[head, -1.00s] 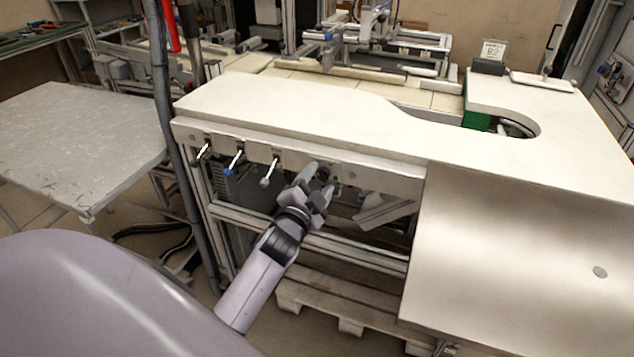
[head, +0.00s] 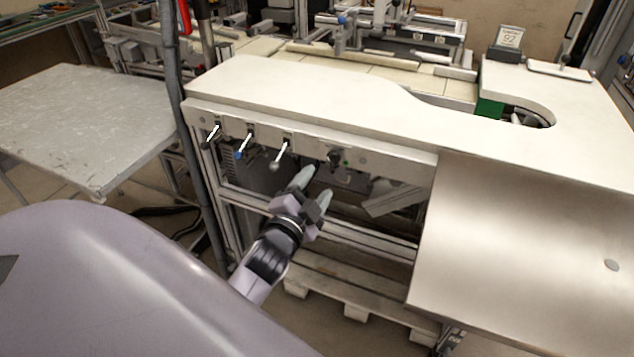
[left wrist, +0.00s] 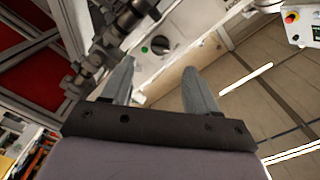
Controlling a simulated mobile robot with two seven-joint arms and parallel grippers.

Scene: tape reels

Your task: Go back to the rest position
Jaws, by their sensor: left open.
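My left gripper (head: 314,188) is open and empty in front of the machine table's front side, below the front panel (head: 380,152). Its fingers are apart and also show in the left wrist view (left wrist: 158,88). Beyond them in that view is a light panel with a black rotary knob (left wrist: 160,45) and a small green button beside it. The black knob also shows in the head view (head: 335,160), apart from the fingers. My right gripper is in neither view.
Several levers, one with a blue knob (head: 239,155), stick out of the panel left of the gripper. The white tabletop (head: 310,95) is bare. A grey side table (head: 85,120) stands at the left. A wooden pallet (head: 350,290) lies below. A dark post stands left of the levers.

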